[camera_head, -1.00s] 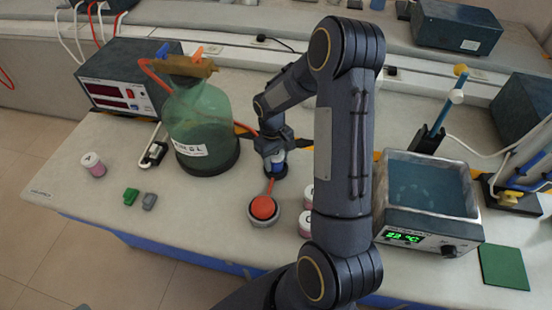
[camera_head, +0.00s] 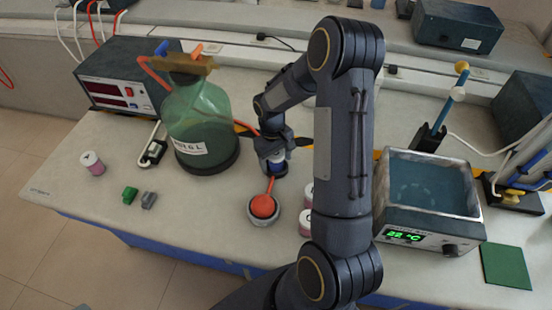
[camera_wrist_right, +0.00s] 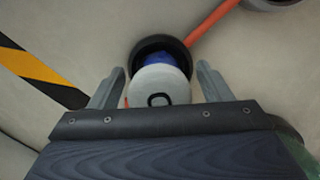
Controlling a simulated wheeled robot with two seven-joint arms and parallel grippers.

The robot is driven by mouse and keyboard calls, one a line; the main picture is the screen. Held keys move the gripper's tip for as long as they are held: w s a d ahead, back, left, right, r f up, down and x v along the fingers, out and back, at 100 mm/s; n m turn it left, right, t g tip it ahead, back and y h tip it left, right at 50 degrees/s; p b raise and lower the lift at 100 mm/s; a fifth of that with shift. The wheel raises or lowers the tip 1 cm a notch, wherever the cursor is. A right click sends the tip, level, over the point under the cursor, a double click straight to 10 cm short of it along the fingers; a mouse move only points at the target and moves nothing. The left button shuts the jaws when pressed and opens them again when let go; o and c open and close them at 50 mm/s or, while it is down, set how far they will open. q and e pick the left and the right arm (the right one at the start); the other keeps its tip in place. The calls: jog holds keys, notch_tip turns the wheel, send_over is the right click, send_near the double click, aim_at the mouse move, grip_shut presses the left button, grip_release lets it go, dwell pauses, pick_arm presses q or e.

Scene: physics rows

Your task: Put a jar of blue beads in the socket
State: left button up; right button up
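The jar of blue beads (camera_head: 277,158) has a white lid, and its blue side (camera_wrist_right: 160,59) shows in the right wrist view. It stands in the dark round socket (camera_wrist_right: 183,50), whose rim surrounds its base; how deep it sits I cannot tell. The socket (camera_head: 277,173) also shows in the head view, just behind the orange bulb. My right gripper (camera_head: 277,149) is above the jar. In the right wrist view its fingers (camera_wrist_right: 161,68) are spread on either side of the lid, with gaps on both sides. My left gripper is not in view.
An orange bulb (camera_head: 263,205) in a round holder lies in front of the socket. A green bottle (camera_head: 200,120) stands to the left, a water bath (camera_head: 384,200) to the right. Pink jars stand at far left (camera_head: 92,163) and partly behind my arm (camera_head: 305,222).

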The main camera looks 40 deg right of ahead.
jog(key=shift+r, duration=0.1)
jog(key=r, duration=0.5)
jog(key=w+r, duration=0.1)
jog(key=r, duration=0.1)
jog(key=shift+r+b, duration=0.3)
jog(key=shift+b, duration=0.1)
jog(key=shift+s, duration=0.1)
